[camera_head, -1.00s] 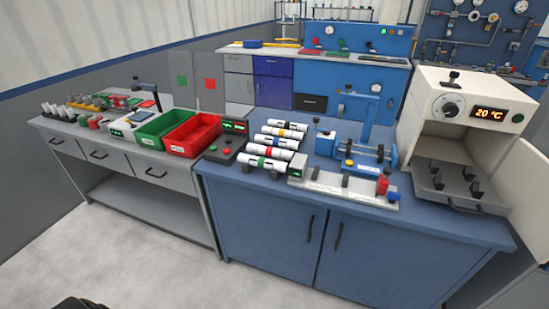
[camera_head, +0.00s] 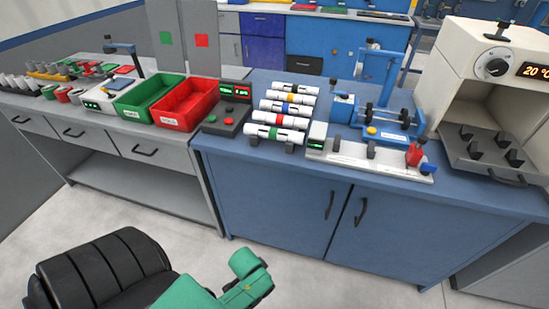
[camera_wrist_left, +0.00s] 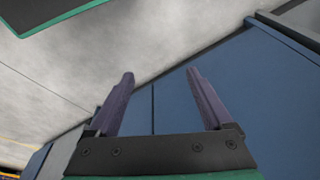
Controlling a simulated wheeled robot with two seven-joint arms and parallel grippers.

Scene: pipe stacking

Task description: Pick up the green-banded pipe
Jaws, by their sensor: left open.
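The green-banded pipe (camera_head: 273,134) is white with a green ring. It lies on its side at the front of a row of pipes on the blue workbench (camera_head: 240,165), held up on small dark supports. My left gripper (camera_wrist_left: 160,78) is open and empty in the left wrist view, with its two dark fingers spread in front of the blue cabinet doors. In the head view my green and black left arm is low at the bottom, in front of the bench and well apart from the pipe. The pipe is not in the wrist view. My right gripper is not in view.
Behind the green-banded pipe lie a red-banded pipe (camera_head: 277,121) and several others. A control box (camera_head: 228,115) stands left of them. A grey fixture (camera_head: 345,152) and a blue device (camera_head: 385,115) stand right. An oven (camera_head: 490,85) is far right. The floor before the bench is clear.

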